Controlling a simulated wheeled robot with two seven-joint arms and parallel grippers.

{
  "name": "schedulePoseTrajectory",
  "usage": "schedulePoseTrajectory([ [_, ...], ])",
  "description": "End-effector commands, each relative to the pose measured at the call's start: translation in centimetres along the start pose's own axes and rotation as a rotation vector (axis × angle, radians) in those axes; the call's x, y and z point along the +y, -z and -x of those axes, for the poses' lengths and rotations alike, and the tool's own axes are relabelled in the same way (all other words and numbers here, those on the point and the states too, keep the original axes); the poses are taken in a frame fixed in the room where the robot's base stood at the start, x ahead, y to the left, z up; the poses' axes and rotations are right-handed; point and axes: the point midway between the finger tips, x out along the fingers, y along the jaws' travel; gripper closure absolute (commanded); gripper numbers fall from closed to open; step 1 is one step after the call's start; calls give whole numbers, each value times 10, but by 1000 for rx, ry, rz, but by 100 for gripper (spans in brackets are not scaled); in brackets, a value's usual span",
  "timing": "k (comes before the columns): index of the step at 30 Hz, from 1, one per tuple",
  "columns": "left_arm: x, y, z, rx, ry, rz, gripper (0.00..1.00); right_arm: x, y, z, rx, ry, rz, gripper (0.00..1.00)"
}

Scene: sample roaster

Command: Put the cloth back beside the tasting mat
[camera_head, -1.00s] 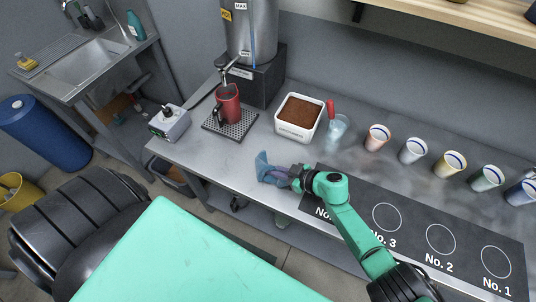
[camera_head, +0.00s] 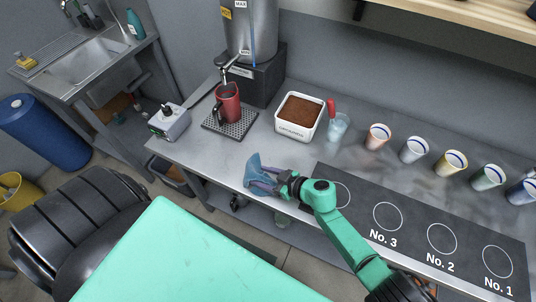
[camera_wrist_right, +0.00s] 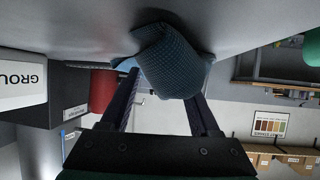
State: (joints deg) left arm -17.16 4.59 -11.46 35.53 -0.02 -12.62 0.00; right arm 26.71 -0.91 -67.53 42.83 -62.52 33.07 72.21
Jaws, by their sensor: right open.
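The blue cloth (camera_head: 254,170) is bunched at the front edge of the bench, left of the tasting mat (camera_head: 414,222). My right gripper (camera_head: 265,181) is at the cloth, its jaws open and pointing left. In the right wrist view the cloth (camera_wrist_right: 175,62) stands between and just beyond the spread fingers (camera_wrist_right: 160,92), touching or very near the grey surface. I cannot tell whether a finger touches it. My right forearm covers the mat's left end and the No. 4 label. My left gripper is out of view.
A white tub (camera_head: 299,118) of brown grounds, a clear glass (camera_head: 338,128) and several paper cups (camera_head: 414,151) stand behind. A red mug (camera_head: 228,103) sits on a drip grate (camera_head: 230,127), with a small scale-like box (camera_head: 170,122) to its left. Bare bench lies between cloth and tub.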

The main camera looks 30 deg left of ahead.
Motion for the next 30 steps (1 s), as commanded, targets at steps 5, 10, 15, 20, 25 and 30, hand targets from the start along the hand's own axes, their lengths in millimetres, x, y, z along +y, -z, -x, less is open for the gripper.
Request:
schedulePoseTrajectory([
  [5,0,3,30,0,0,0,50,-6,24,9,0,0,0,38],
  [10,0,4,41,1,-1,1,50,-11,32,10,-1,0,0,38],
  [15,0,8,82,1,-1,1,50,-21,68,22,1,1,-2,38],
  [20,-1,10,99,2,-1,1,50,-32,90,27,0,0,7,38],
  [25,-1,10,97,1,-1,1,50,-37,97,28,0,1,0,38],
  [30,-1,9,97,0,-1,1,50,-36,97,28,1,0,-1,38],
])
